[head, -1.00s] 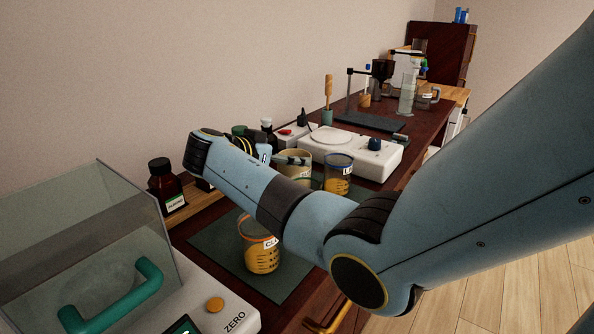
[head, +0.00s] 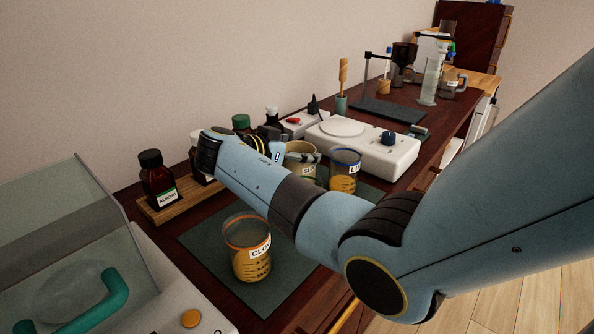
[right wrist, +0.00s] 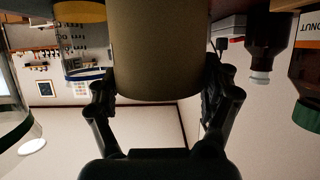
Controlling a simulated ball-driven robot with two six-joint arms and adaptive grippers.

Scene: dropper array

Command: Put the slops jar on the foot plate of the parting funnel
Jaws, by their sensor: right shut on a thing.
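The slops jar (head: 304,148) is a cream-coloured jar, its label partly hidden, on or just above the dark green mat among the beakers. My right gripper (head: 292,157) is shut on it, fingers reaching around its upper part. In the right wrist view the jar (right wrist: 156,50) fills the middle between the two fingers (right wrist: 160,85). I cannot tell whether its base touches the mat. The parting funnel (head: 404,55), dark brown, hangs on a stand farther back. Its foot plate (head: 390,112) is a dark flat slab, clear on top. My left gripper is not in view.
A blue-rimmed beaker (head: 345,170) stands just right of the jar, and an orange-rimmed beaker (head: 247,250) stands nearer. A white hotplate (head: 375,150) lies between jar and foot plate. Brown bottles (head: 157,180) stand in a wooden rack at left. A glass-hooded balance (head: 75,250) is front left.

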